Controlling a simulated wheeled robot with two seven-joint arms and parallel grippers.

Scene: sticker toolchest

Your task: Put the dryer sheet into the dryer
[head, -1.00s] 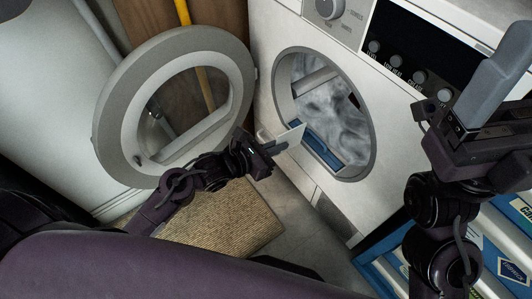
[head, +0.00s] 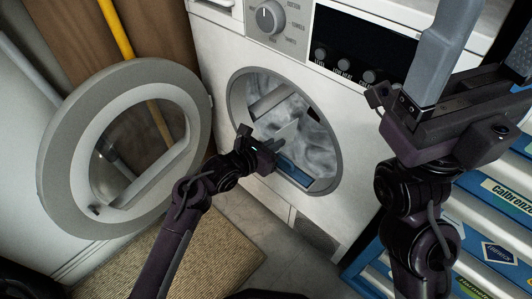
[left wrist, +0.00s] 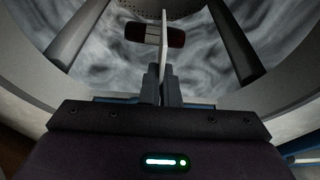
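The dryer (head: 215,90) is white, and its round opening shows a grey, swirl-patterned drum (head: 318,140). Its round grey-rimmed door (head: 62,150) stands swung open to the left. My left gripper (head: 274,142) is at the opening, shut on the thin white dryer sheet (head: 287,131), which points into the opening. In the left wrist view the gripper (left wrist: 161,82) pinches the sheet (left wrist: 164,42), seen nearly edge-on, in front of the drum. My right gripper (head: 480,65) is raised at the right, empty, with its grey fingers apart.
A blue toolchest with stickers (head: 488,215) stands at lower right. A woven mat (head: 215,250) lies below the door.

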